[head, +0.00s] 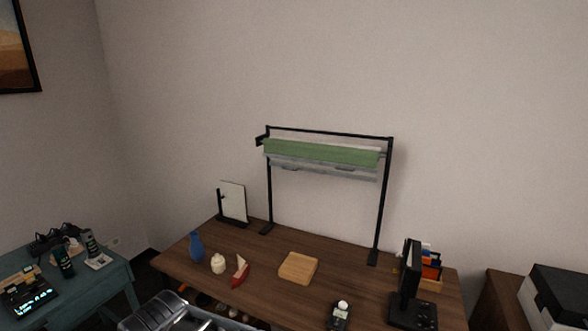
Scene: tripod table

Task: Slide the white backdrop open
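A black backdrop stand (383,205) stands upright at the back of the brown wooden table, near the wall. A green rolled or folded backdrop (320,152) hangs across its upper part. A thin strip of white, likely the white backdrop (371,148), shows just above and behind the green at the right end; most of it is hidden. A grey, partly see-through backdrop (330,172) hangs just below the green, gathered up high. Below it the stand is open and bare wall shows. My gripper is not in view.
On the wooden table (325,292) are a blue vase (196,246), a white jar (218,264), a red-and-white boat (240,271), a wooden block (298,268) and a black monitor-like object (410,280). A grey bin (150,314) is at the front left. Tabletop below the stand is clear.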

